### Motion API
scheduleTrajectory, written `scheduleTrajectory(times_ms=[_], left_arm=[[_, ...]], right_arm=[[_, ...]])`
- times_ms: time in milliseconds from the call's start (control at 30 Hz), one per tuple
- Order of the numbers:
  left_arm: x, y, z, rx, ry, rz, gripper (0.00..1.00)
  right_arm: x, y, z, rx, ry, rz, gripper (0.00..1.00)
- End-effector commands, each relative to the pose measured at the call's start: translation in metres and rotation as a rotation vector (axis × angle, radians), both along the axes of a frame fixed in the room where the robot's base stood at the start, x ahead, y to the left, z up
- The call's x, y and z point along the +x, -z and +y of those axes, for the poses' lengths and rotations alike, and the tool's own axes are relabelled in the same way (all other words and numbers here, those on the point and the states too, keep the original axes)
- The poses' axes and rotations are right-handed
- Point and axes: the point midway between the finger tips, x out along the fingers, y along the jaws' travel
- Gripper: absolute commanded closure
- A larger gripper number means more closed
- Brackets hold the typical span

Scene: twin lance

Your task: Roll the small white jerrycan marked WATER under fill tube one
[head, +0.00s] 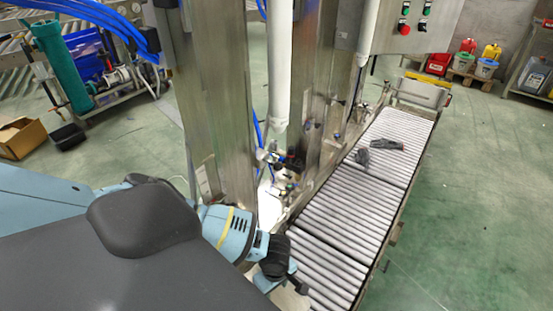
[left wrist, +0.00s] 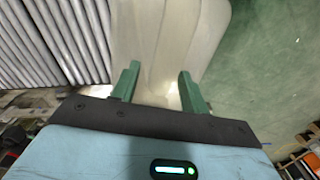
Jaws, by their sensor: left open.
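My left gripper (head: 290,284) is at the bottom of the head view, beside the near end of the roller conveyor. In the left wrist view my left gripper (left wrist: 159,80) has its two green fingers apart. A large pale, translucent white body (left wrist: 165,35), apparently the jerrycan, fills the view beyond and between the fingers. No WATER marking is readable, and contact with the fingers cannot be told. In the head view the jerrycan is not clearly seen. Two white vertical tubes hang there, a near one (head: 280,65) and a far one (head: 368,30); no number shows. My right gripper is not in view.
The roller conveyor (head: 345,205) runs from the bottom middle to the upper right, with dark objects (head: 386,144) on its rollers. Steel columns (head: 212,95) stand left of it. A control box (head: 405,22) is above. Green floor (head: 480,200) is clear at the right.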

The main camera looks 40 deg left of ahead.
Motion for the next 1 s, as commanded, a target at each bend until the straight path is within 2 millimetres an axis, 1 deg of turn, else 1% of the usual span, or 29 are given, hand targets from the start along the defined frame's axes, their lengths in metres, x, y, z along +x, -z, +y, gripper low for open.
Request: scheduleTrajectory(times_ms=[100,267,367,600,633,833,1000], left_arm=[[0.0,0.002,0.0,0.0,0.0,-0.002,0.55],[0.001,0.001,0.0,0.0,0.0,-0.002,0.55],[0.001,0.001,0.0,0.0,0.0,-0.002,0.66],[0.0,0.001,0.0,0.0,0.0,-0.001,0.97],[0.0,0.001,0.0,0.0,0.0,-0.001,1.0],[0.002,0.001,0.0,0.0,-0.003,-0.002,1.0],[0.012,0.002,0.004,0.001,-0.019,-0.001,1.0]], right_arm=[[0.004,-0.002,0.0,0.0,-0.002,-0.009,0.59],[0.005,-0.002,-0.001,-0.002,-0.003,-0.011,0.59],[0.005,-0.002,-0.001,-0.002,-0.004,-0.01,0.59],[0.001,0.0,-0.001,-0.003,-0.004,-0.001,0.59],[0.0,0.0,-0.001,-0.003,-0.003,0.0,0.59],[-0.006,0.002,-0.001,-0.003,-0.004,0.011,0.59],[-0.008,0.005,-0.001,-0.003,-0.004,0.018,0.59]])
